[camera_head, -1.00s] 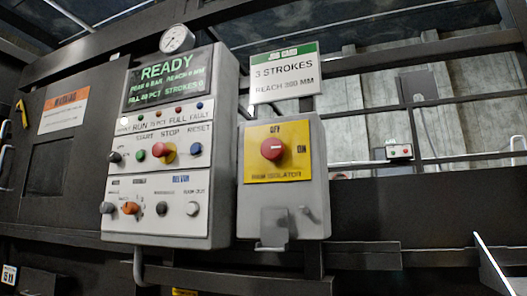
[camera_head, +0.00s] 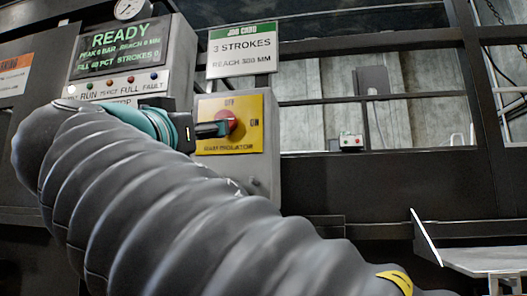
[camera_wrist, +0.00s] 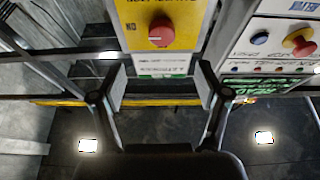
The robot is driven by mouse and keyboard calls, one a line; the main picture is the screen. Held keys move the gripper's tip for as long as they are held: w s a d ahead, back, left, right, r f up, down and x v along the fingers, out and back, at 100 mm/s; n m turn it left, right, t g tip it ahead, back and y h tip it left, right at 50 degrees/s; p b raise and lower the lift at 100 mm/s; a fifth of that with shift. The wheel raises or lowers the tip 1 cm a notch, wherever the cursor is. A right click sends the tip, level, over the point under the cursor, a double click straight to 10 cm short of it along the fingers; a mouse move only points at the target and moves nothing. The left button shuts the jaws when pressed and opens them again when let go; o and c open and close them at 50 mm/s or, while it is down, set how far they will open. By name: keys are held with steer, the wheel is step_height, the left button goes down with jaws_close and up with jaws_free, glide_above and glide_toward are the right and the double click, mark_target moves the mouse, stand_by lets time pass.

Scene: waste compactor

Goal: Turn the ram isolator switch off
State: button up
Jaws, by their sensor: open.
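The ram isolator switch is a red round knob (camera_head: 229,115) on a yellow plate (camera_head: 254,138) marked OFF at the top and ON at the right. In the wrist view, which is upside down, the knob (camera_wrist: 161,32) shows whole with a horizontal white mark. My gripper (camera_head: 222,129) is at the knob's left side in the head view and covers part of it. In the wrist view my gripper (camera_wrist: 162,80) has its two fingers apart with nothing between them. The knob lies beyond the fingertips there; whether they touch it is unclear.
The control panel (camera_head: 120,50) reads READY; my arm hides its lower buttons. A job card (camera_head: 242,50) hangs above the isolator box. A small box with buttons (camera_head: 351,142) sits on the rail at right. A grey shelf (camera_head: 490,260) stands at lower right.

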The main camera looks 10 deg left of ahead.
mark_target(224, 118)
steer(key=p+x, duration=0.2)
steer(key=x, duration=0.4)
steer(key=r+p+x, duration=0.1)
steer(key=p+x, duration=0.1)
steer(key=x, duration=0.3)
steer(key=shift+w+a+r+p, duration=0.1)
steer(key=shift+a+r+p, duration=0.05)
steer(key=shift+r+p, duration=0.2)
steer(key=shift+x, duration=0.8)
steer(key=shift+a+f, duration=0.1)
steer(key=shift+f, duration=0.05)
steer(key=c, duration=1.2)
